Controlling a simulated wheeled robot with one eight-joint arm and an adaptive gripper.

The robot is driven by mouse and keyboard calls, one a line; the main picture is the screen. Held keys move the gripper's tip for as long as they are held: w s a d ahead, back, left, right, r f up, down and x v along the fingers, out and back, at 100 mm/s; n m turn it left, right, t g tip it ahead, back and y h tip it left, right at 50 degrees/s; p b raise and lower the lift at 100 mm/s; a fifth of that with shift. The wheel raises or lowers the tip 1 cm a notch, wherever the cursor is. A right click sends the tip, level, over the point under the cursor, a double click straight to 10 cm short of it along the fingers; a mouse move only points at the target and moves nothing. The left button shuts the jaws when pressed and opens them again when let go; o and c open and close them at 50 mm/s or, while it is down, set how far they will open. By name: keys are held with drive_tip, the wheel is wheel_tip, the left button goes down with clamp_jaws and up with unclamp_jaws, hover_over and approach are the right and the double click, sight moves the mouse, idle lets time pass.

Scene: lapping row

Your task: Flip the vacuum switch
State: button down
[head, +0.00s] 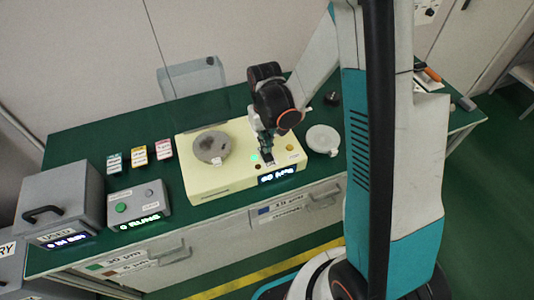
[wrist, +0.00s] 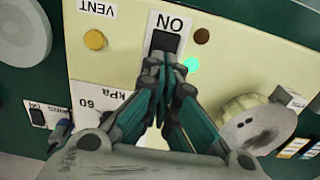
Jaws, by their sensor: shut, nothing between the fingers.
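The cream vacuum unit (head: 205,185) sits on the green bench, and its top fills much of the wrist view (wrist: 270,55). A black rocker switch (wrist: 165,41) is set in it beside an upside-down "ON" label. My gripper (wrist: 164,78) is shut, with its fingertips at the near edge of the switch; I cannot tell whether they touch it. In the head view my gripper (head: 267,160) points down at the unit and hides the switch. A green lamp (wrist: 191,64) glows beside the switch, and also shows in the head view (head: 254,157).
A yellow VENT button (wrist: 95,40) is near the switch. A grey disc (head: 211,146) lies on the unit; a pale disc (head: 322,139) is on the bench to its right. A grey control box (head: 138,203) and a used bin (head: 60,198) stand left, with several small packs behind.

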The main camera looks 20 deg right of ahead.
drive_tip(key=shift+f+b, duration=0.85)
drive_tip(key=shift+f, duration=0.15)
idle(0.4)
drive_tip(key=shift+r, duration=0.1)
drive_tip(key=shift+r+p, duration=2.25)
drive_tip(key=shift+r, duration=1.15)
drive_tip(key=shift+r, duration=0.1)
drive_tip(key=s+r+t, duration=0.3)
drive_tip(key=s+r, duration=0.4)
drive_tip(key=r, duration=0.3)
drive_tip(key=s+r+t+b, duration=0.1)
drive_tip(key=s+r+t, duration=0.3)
drive_tip(key=s+r, duration=0.4)
drive_tip(key=shift+r, duration=0.9)
